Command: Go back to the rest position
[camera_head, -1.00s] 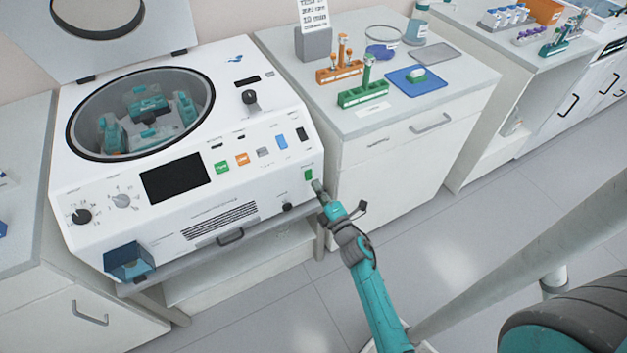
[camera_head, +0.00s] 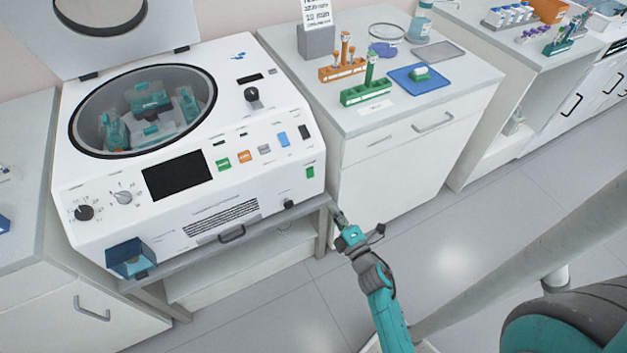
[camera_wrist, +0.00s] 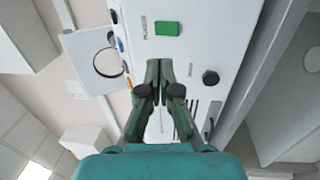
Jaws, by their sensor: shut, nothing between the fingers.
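My gripper (camera_head: 340,219) is in front of the centrifuge's lower right corner in the head view, apart from its front panel. Its fingers are together and hold nothing. In the wrist view the gripper (camera_wrist: 164,68) points toward the white front panel, with the green power switch (camera_wrist: 168,28) just ahead and a dark knob (camera_wrist: 210,77) to the right. The centrifuge (camera_head: 262,188) stands on its bench with its round lid (camera_head: 160,22) raised. Its open bowl shows a rotor with teal buckets (camera_head: 150,102). The green switch (camera_head: 310,172) is on the right of the panel.
A counter to the right holds an orange rack (camera_head: 342,72), a green rack (camera_head: 366,96) and a blue mat (camera_head: 418,78). A blue box (camera_head: 130,258) is on the centrifuge's lower left front.

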